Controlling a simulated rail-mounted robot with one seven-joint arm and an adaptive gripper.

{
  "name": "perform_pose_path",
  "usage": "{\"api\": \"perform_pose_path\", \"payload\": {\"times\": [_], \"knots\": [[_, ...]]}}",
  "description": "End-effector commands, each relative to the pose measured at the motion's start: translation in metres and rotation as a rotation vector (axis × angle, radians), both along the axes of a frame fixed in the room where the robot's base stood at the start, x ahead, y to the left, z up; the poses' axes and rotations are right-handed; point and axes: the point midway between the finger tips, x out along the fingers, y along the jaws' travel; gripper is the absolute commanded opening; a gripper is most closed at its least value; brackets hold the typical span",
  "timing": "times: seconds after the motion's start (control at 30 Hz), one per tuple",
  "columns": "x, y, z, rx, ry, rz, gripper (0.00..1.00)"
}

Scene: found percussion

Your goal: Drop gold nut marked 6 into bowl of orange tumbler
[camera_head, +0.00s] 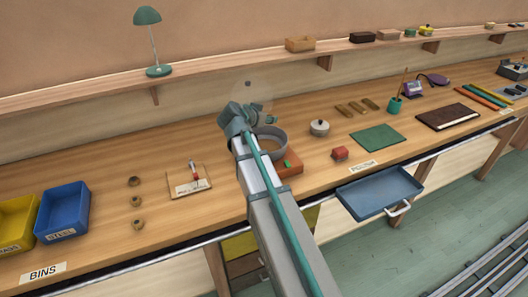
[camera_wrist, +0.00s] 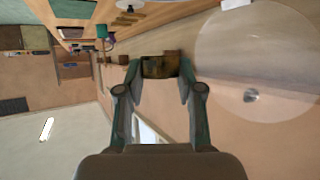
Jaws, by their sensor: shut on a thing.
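My gripper (camera_wrist: 160,80) is shut on a brownish-gold nut (camera_wrist: 161,65) in the wrist view. No number can be read on it. In the head view, my gripper (camera_head: 261,114) is above the bench at the orange tumbler (camera_head: 292,165), partly over its open bowl (camera_head: 272,136). My arm hides part of the tumbler. A clear round lid (camera_head: 256,96) with a small grey knob appears raised behind my gripper; it also shows in the wrist view (camera_wrist: 265,60). The bowl's inside is mostly hidden.
Three brown nuts (camera_head: 136,201) stand in a row at left, beside a card with a red-handled tool (camera_head: 193,174). Blue (camera_head: 63,208) and yellow (camera_head: 17,222) bins are at far left.

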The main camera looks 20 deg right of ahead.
Motion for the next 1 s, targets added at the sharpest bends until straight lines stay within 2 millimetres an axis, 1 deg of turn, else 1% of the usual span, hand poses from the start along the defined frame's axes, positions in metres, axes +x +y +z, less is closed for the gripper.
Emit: {"api": "perform_pose_path", "payload": {"times": [0.03,0.2,0.33,0.57,0.6,0.67,0.7,0.73,0.77,1.0], "knots": [[-0.001,0.0,-0.007,0.0,0.001,0.0,0.0],[0.0,0.0,-0.021,-0.002,0.001,0.0,0.0],[0.0,0.0,-0.024,-0.001,0.0,0.0,0.0],[0.0,0.0,-0.024,-0.001,0.0,0.0,0.0],[0.0,0.0,-0.024,-0.001,0.0,0.001,0.43],[0.0,0.0,-0.024,-0.001,0.0,0.001,0.53],[0.0,0.0,-0.024,-0.001,0.0,0.001,0.6],[0.0,0.0,-0.024,-0.001,0.0,0.001,0.65],[0.0,0.0,-0.024,-0.001,0.0,0.001,0.66],[0.0,0.0,-0.025,0.0,0.001,0.0,0.66]]}}
